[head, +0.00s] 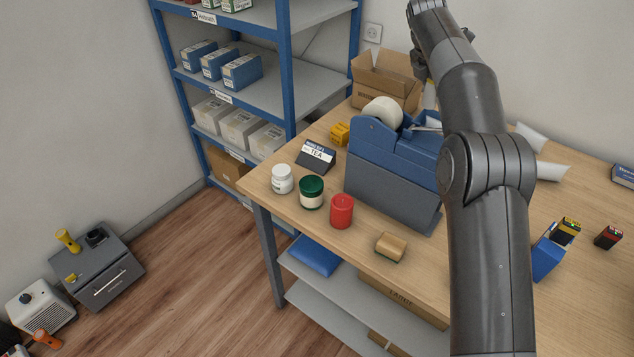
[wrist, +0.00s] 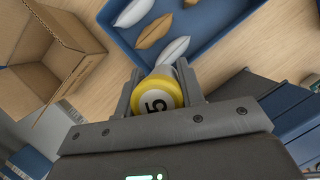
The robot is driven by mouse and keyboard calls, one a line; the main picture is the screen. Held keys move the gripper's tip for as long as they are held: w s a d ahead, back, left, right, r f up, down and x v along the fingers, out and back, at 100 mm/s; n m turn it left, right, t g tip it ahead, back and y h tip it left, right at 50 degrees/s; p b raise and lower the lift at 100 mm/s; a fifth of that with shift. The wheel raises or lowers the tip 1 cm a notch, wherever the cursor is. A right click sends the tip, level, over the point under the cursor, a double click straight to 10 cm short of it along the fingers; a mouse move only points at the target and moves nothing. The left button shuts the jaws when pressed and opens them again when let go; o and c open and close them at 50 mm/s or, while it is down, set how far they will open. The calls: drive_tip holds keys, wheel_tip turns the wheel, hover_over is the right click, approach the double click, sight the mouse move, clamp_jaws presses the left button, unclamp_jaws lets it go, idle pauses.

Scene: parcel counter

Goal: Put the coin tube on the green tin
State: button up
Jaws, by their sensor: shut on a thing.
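My gripper (wrist: 166,88) is shut on the coin tube (wrist: 157,97), a yellow cylinder whose pale end with a dark "5" faces the wrist camera. In the wrist view, the tube is between the two fingers, over the table area by a blue tray. In the head view my arm hides most of the gripper and the tube. The green tin (head: 311,191), a round container with a dark green top and a pale band, stands upright near the table's left corner. Nothing lies on its top. The gripper is well apart from it, farther back and right.
A white jar (head: 282,179) and a red canister (head: 341,211) flank the green tin closely. An open carton (wrist: 45,60) and blue tray (wrist: 212,42) with pouches show near the gripper.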

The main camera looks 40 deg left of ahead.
drive_tip(key=s+a+n, duration=0.2)
drive_tip(key=s+a, duration=0.4)
drive_tip(key=a, duration=0.4)
drive_tip(key=n+y, duration=0.2)
drive_tip(key=n, duration=0.2)
hover_over(313, 181)
drive_tip(key=shift+t, duration=0.3)
wheel_tip(313, 181, down, 11)
drive_tip(key=shift+f, duration=0.15)
drive_tip(key=shift+f, duration=0.2)
drive_tip(key=o, duration=1.1)
